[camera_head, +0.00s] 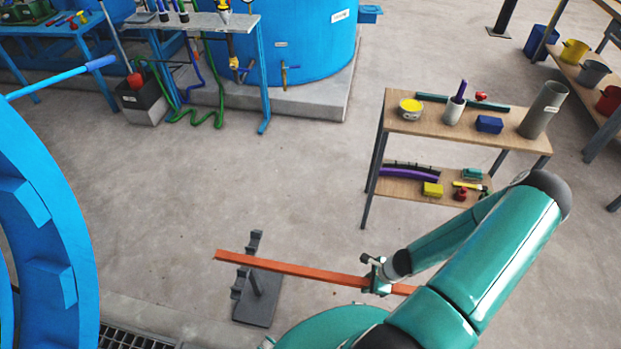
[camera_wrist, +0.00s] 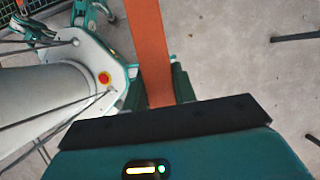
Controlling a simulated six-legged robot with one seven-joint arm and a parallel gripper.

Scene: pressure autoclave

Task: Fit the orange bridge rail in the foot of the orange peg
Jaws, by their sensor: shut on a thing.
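The orange bridge rail (camera_head: 310,270) is a long straight bar, lying nearly level across the lower middle of the head view. My gripper (camera_head: 377,279) is shut on it, toward its right part. In the wrist view the rail (camera_wrist: 149,45) runs up from between my gripper's fingers (camera_wrist: 160,88). The rail's left part passes at a dark grey notched stand (camera_head: 265,300); I cannot tell whether it rests on it or hangs above it. I do not see an orange peg or its foot in either view.
A large blue ring (camera_head: 65,225) stands at the left, with a floor grating (camera_head: 125,339) near it. A two-level wooden table (camera_head: 440,125) with several items stands at the right. A blue tank (camera_head: 300,45) is at the back. The floor between is clear.

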